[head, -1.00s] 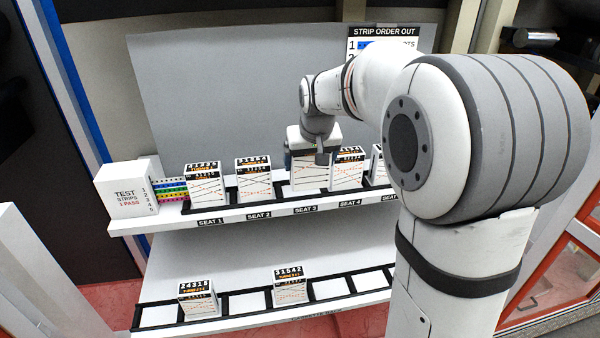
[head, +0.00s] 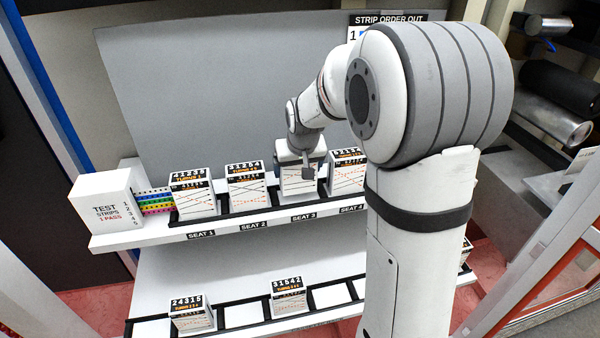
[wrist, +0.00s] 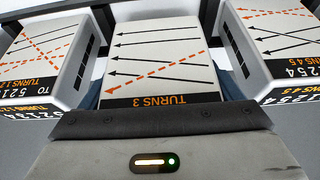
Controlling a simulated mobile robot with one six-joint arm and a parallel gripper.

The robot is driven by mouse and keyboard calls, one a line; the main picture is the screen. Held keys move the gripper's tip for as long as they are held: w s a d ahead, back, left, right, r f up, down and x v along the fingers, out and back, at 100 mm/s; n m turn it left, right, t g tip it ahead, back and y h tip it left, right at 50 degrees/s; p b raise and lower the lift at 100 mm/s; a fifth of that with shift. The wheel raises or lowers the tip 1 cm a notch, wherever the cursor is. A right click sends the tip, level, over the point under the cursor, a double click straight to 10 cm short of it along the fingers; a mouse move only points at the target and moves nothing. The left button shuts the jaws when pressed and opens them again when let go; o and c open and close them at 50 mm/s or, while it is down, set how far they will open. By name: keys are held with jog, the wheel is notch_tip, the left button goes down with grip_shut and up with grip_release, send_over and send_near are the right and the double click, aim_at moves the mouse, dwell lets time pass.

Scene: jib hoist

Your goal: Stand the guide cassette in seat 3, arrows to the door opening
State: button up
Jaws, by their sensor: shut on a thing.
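The guide cassette (head: 298,184) is white with black arrows and one dashed orange arrow. My gripper (head: 304,165) is shut on it from above, at seat 3 (head: 304,216) on the upper shelf. It looks upright and level between its neighbours; I cannot tell whether its base rests in the seat. In the wrist view the cassette (wrist: 160,55) reads "TURNS 3" upside down, with its arrowheads at the left of the picture. The gripper body (wrist: 160,140) covers its near end in the wrist view. I cannot identify the door opening for certain.
Cassettes stand close on both sides, in seat 2 (head: 247,190) and seat 4 (head: 346,168); seat 1 holds another (head: 194,196). A test strips box (head: 105,198) is at the left. A red-framed panel (head: 545,285) is at right.

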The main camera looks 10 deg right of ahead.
jog(key=shift+f, duration=1.25)
jog(key=o, duration=1.1)
jog(key=shift+s+r, duration=0.1)
jog(key=shift+r, duration=0.25)
jog(key=b+v, duration=0.2)
jog(key=v, duration=0.9)
jog(key=shift+g, duration=0.7)
jog(key=s+f, duration=0.1)
jog(key=s, duration=0.7)
jog(key=s+f, duration=0.2)
jog(key=s, duration=0.5)
jog(key=s+f, duration=0.1)
jog(key=s, duration=0.7)
jog(key=shift+s+d+f, duration=0.3)
jog(key=shift+s, duration=0.05)
